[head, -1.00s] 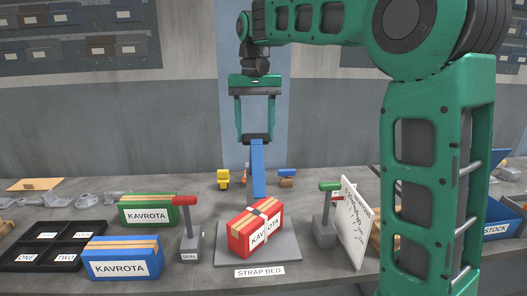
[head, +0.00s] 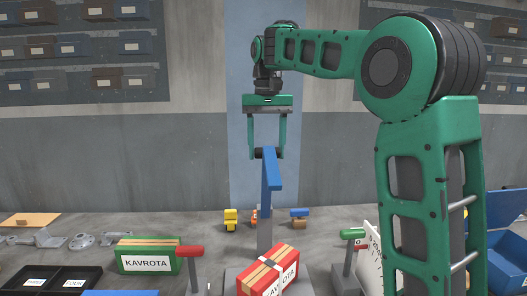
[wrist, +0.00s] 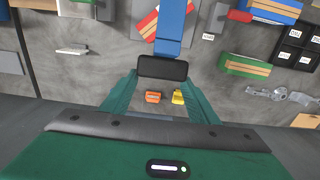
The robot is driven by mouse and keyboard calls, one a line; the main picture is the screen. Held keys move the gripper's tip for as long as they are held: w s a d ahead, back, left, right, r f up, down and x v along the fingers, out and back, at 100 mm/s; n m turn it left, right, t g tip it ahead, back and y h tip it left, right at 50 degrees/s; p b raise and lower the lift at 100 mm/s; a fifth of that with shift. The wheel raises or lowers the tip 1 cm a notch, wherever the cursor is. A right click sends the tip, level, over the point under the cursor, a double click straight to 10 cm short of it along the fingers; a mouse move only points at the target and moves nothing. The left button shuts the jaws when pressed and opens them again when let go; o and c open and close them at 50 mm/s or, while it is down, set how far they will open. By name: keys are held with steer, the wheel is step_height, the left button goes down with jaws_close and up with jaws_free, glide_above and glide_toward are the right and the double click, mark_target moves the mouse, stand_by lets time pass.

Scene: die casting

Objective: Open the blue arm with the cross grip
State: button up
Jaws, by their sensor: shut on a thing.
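The blue arm (head: 271,172) stands raised on a grey post (head: 264,228) behind the strapped red box (head: 268,272). Its dark cross grip (head: 259,153) is at the arm's upper end. My gripper (head: 267,154) points down from above, with its two green fingers shut on the cross grip. In the wrist view the black cross grip (wrist: 163,68) lies across between the fingertips, and the blue arm (wrist: 173,25) runs away from it toward the top edge. The red box (wrist: 146,22) shows beside the arm there. The arm's hinge is not clear.
A green box (head: 148,256) and a red-handled lever (head: 190,252) stand left, by a black tray (head: 55,281). A green-handled lever (head: 352,234) and a white panel (head: 372,260) stand right. Small yellow (head: 230,219) and blue (head: 299,212) items sit behind.

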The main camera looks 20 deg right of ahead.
steer(key=shift+f, duration=0.1)
steer(key=o, duration=1.5)
steer(key=shift+w, duration=0.15)
step_height(320, 180, up, 8)
steer(key=shift+f, duration=0.25)
steer(key=shift+a, duration=0.1)
